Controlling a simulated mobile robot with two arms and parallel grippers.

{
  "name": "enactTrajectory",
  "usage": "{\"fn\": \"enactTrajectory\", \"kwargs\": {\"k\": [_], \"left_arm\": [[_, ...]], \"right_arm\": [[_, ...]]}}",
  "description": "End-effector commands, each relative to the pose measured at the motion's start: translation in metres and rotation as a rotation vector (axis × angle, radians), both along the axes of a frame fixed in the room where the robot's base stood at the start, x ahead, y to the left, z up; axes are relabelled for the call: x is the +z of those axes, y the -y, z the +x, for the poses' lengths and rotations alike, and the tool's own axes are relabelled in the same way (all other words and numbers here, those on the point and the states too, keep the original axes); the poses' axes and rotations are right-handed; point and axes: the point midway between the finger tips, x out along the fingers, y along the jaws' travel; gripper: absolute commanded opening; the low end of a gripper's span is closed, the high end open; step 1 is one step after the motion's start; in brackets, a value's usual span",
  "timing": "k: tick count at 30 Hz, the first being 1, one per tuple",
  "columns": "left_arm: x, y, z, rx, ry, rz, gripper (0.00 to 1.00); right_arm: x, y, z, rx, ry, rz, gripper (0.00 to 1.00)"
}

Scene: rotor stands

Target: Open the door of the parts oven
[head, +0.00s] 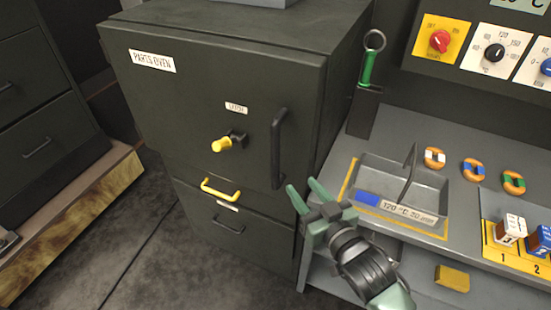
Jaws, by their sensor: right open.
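The parts oven (170,105) is a dark cabinet left of centre with a white "PARTS OVEN" label (152,61). Its door (180,150) looks shut. A black vertical bar handle (277,150) is on the door's right side. Left of the handle is a latch with a yellow knob (221,145), under a "LATCH" label (236,108). My right gripper (305,195), green-fingered, is open and empty. It shows just below and right of the handle's lower end, apart from it as far as I can tell. My left gripper is not in view.
Right of the oven is a grey bench (420,135) with a metal tray (385,180), ring-shaped parts (473,169) and a green-handled tool (368,65). The floor (120,230) before the oven is clear.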

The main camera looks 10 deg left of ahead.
Motion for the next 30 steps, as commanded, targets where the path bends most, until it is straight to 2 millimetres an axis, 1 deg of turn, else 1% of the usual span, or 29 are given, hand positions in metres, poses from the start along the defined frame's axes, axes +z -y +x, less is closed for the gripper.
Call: {"fn": "enactTrajectory", "kwargs": {"k": [1, 3, 8, 11, 18, 21, 25, 30], "left_arm": [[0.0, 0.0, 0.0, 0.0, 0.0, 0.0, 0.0], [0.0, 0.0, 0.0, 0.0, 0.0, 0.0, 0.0], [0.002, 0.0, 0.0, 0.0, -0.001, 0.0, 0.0], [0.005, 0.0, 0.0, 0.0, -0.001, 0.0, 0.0], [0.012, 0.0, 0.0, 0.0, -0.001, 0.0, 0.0], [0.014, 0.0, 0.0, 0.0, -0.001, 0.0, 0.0], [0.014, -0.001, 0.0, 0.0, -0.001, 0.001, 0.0], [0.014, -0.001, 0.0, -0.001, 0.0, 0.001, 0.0]], "right_arm": [[0.009, -0.011, 0.004, 0.039, 0.048, 0.017, 0.41], [0.017, -0.021, 0.005, 0.077, 0.088, 0.043, 0.41], [0.025, -0.033, 0.008, 0.11, 0.122, 0.067, 0.41], [0.026, -0.042, 0.018, 0.11, 0.122, 0.068, 0.41], [0.026, -0.068, 0.047, 0.108, 0.122, 0.066, 0.41], [0.025, -0.075, 0.055, 0.108, 0.121, 0.066, 0.41], [0.024, -0.081, 0.06, 0.108, 0.12, 0.065, 0.41], [0.024, -0.082, 0.061, 0.108, 0.12, 0.065, 0.41]]}}
